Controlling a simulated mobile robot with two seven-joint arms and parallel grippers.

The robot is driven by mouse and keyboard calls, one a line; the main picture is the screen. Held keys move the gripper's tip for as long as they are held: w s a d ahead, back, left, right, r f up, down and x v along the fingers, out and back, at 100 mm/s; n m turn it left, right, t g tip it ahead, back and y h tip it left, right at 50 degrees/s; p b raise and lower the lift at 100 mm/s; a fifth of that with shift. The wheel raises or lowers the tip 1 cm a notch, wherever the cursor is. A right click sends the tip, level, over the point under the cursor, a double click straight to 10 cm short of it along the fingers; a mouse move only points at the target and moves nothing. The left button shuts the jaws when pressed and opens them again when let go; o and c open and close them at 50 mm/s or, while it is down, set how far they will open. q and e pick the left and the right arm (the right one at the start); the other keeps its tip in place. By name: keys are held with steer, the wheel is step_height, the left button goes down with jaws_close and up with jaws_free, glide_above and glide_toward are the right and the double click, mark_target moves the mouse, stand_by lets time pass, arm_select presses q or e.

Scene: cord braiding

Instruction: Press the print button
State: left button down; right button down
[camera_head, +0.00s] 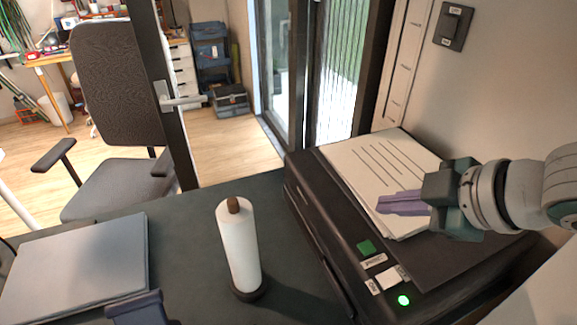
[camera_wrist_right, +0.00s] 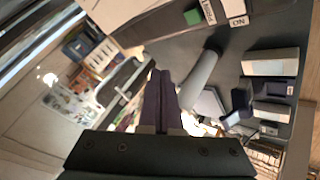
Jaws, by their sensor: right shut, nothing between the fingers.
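The black printer (camera_head: 325,235) stands at the right of the dark table. A green square button (camera_head: 366,247) sits on its front strip, beside a small label (camera_head: 373,261) too small to read. The green button also shows at the top of the right wrist view (camera_wrist_right: 193,17), with a label that seems to read PRINT (camera_wrist_right: 208,11). My right gripper (camera_head: 380,205) is shut and empty, its purple fingers pointing left over the printed sheet, above and right of the green button in the picture. It is apart from the button. My left gripper is not clearly seen.
A printed sheet (camera_head: 375,165) lies on the printer. A white switch (camera_head: 392,277) and a lit green lamp (camera_head: 403,300) are nearer. A white roll on a holder (camera_head: 240,250) stands left of the printer. A grey laptop (camera_head: 75,268) and a blue object (camera_head: 138,308) lie farther left.

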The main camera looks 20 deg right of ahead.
mark_target(373, 250)
arm_select(q)
steer(key=shift+w+a+f, duration=0.1)
steer(key=shift+w+f, duration=0.05)
steer(key=shift+f, duration=0.45)
arm_select(e)
steer(key=shift+w+d+f, duration=0.25)
steer(key=shift+w, duration=0.2)
steer(key=shift+w+d+f, duration=0.2)
steer(key=shift+w+f, duration=0.05)
steer(key=shift+w, duration=0.2)
arm_select(q)
steer(key=shift+f, duration=0.1)
